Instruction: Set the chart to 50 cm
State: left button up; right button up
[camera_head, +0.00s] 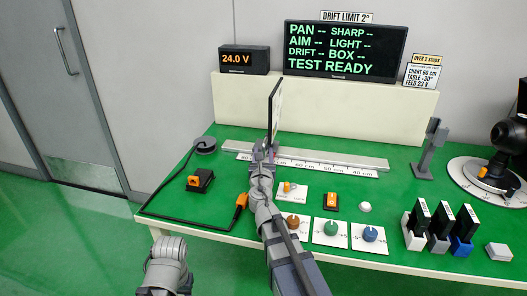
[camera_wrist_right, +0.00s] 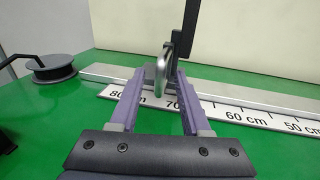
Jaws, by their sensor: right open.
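The chart (camera_head: 275,108) is a thin dark-edged panel, seen nearly edge-on, standing upright on the pale slide rail (camera_head: 350,160). The rail carries a scale (camera_head: 315,166) marked in cm, with larger numbers to the left. In the right wrist view the chart's dark post (camera_wrist_right: 184,45) and a rounded metal tab (camera_wrist_right: 161,72) stand near the 70 mark. My right gripper (camera_head: 263,150) is at the chart's foot. Its purple fingers (camera_wrist_right: 155,88) are open, one on each side of the tab; contact cannot be told. Only a grey part of my left arm shows, at the lower left.
A cable reel (camera_wrist_right: 48,67) stands left of the rail. Knobs (camera_head: 331,229), a switch (camera_head: 331,201) and upright blocks (camera_head: 440,225) occupy the front. The rail's right side looks clear.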

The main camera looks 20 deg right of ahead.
jog(key=v, duration=0.5)
jog(key=shift+s+a, duration=0.1)
jog(key=shift+s, duration=0.2)
jog(key=shift+w, duration=0.1)
jog(key=shift+w+a+r+m+g+h+p, duration=0.1)
jog(key=shift+w+r+m+g+h+p, duration=0.1)
jog(key=shift+w+m+h, duration=0.15)
jog(key=shift+w+a+r+m+g+h+p, duration=0.1)
jog(key=shift+w+m+g+h+p, duration=0.05)
jog(key=shift+w+m+g+h, duration=0.15)
jog(key=shift+w+a+m+h, duration=0.2)
jog(key=shift+m+h, duration=0.15)
jog(key=shift+h, duration=0.3)
jog(key=shift+w+a+m+g+h, duration=0.2)
jog(key=shift+a+m+g+h, duration=0.25)
jog(key=shift+m+g+h, duration=0.35)
jog(key=shift+s+a+m+g+h, duration=0.2)
jog(key=shift+a+m+g+h, duration=0.2)
jog(key=shift+g+h, duration=0.3)
jog(key=shift+d, duration=0.1)
